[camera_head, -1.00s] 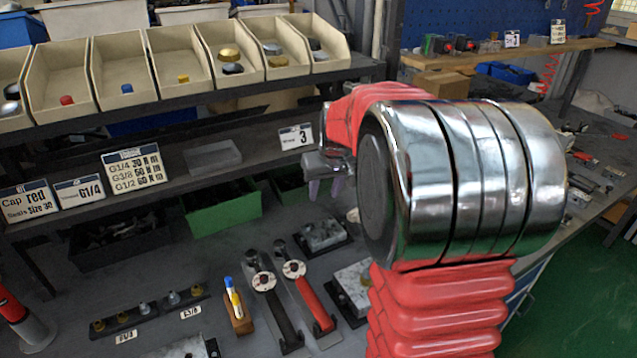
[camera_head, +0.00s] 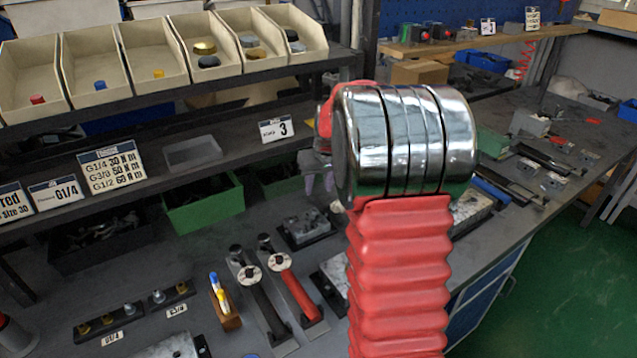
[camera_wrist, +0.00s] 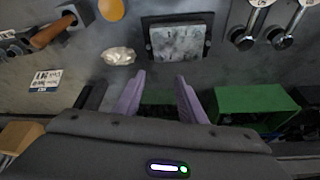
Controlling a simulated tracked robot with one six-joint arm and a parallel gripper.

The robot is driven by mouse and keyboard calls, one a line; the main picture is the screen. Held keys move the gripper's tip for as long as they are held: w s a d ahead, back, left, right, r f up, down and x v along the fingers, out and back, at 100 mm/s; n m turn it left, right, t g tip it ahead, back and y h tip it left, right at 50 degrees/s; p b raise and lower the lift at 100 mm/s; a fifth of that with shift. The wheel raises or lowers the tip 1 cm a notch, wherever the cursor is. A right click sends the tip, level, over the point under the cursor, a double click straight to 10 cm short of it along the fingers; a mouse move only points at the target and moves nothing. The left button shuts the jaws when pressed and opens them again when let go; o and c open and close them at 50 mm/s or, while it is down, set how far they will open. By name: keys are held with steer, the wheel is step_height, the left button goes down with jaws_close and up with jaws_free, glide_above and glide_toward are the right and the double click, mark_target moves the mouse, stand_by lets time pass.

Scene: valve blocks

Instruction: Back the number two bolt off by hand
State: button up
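My gripper (camera_wrist: 157,95) is open and empty, its two purple fingers apart in the wrist view. In the head view its fingertips (camera_head: 319,184) show only partly below my wrist. A grey, mottled valve block (camera_wrist: 178,42) on a black base lies beyond the fingers, apart from them. In the head view, valve blocks sit on the bench at the middle (camera_head: 308,228), to the right behind my arm (camera_head: 472,208), and at the lower left (camera_head: 172,347). Another is partly hidden by my arm. I cannot make out a number two bolt on any block.
Two torque wrenches, black (camera_head: 263,303) and red (camera_head: 297,295), lie left of my arm. Bolt racks (camera_head: 135,312) stand farther left. A green bin (camera_head: 203,206) sits under the shelf.

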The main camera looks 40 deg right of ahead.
mark_target(313, 210)
steer(key=x, duration=1.2)
jaws_close()
stand_by(0.3)
steer(key=shift+s+d+n+y, duration=0.15)
steer(key=shift+n+y, duration=0.65)
steer(key=shift+n, duration=1.1)
steer(key=shift+d+n+y, duration=0.1)
steer(key=shift+n+y, duration=0.2)
steer(key=shift+n, duration=0.5)
steer(key=shift+d+n+g+y, duration=0.15)
steer(key=shift+n+y, duration=0.3)
steer(key=shift+n, duration=0.85)
steer(key=shift+a+n+g+y, duration=0.1)
steer(key=shift+n+g+y, duration=0.25)
steer(key=shift+n, duration=0.95)
steer(key=n, duration=0.1)
steer(key=n+g+y, duration=0.1)
steer(key=n, duration=0.3)
steer(key=shift+w+d+y, duration=0.1)
steer(key=shift+w+y, duration=0.15)
steer(key=shift+y, duration=0.05)
steer(key=n+g, duration=0.1)
steer(key=n, duration=0.2)
steer(key=n+g, duration=0.1)
steer(key=n, duration=0.2)
steer(key=shift+w+g+y, duration=0.15)
steer(key=shift+g+y, duration=0.15)
